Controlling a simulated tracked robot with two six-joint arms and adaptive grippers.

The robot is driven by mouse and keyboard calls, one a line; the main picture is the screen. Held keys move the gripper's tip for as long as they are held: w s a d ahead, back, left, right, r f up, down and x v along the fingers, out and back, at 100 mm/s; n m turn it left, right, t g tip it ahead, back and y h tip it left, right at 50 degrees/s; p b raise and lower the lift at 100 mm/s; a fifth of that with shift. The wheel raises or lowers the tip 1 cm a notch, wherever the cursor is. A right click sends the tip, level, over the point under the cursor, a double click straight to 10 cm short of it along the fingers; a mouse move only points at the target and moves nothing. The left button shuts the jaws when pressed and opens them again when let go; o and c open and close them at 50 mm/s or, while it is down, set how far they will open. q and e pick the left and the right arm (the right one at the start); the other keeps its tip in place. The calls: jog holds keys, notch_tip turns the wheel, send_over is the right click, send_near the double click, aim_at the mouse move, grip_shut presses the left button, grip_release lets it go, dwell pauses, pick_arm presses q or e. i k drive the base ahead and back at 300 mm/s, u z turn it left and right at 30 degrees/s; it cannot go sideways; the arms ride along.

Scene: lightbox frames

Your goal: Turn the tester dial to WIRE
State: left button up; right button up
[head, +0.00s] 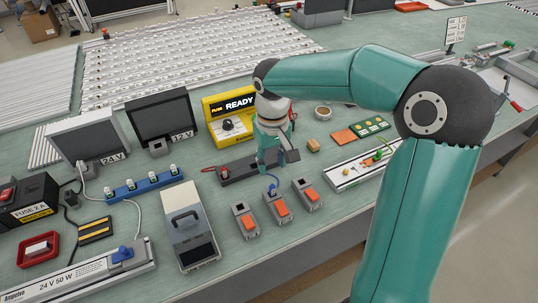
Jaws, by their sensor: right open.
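The yellow tester (213,106) stands upright in the middle of the bench, with a lit screen reading READY. Its black round dial (228,124) is on the front face below the screen. A FUSE label shows left of the screen; the WIRE mark and the dial's pointing are too small to read. My right gripper (276,162) is open, pointing down just right of and in front of the dial, apart from it. The gripper and wrist hide the tester's right side. My left gripper is not in view.
A dark test base (238,170) with a red lead lies below the gripper. Orange-switched blocks (246,222) and a grey box (188,225) stand in front. A light rail (350,172) lies right.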

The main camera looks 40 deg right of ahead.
aim_at(228, 124)
jog(key=k, duration=1)
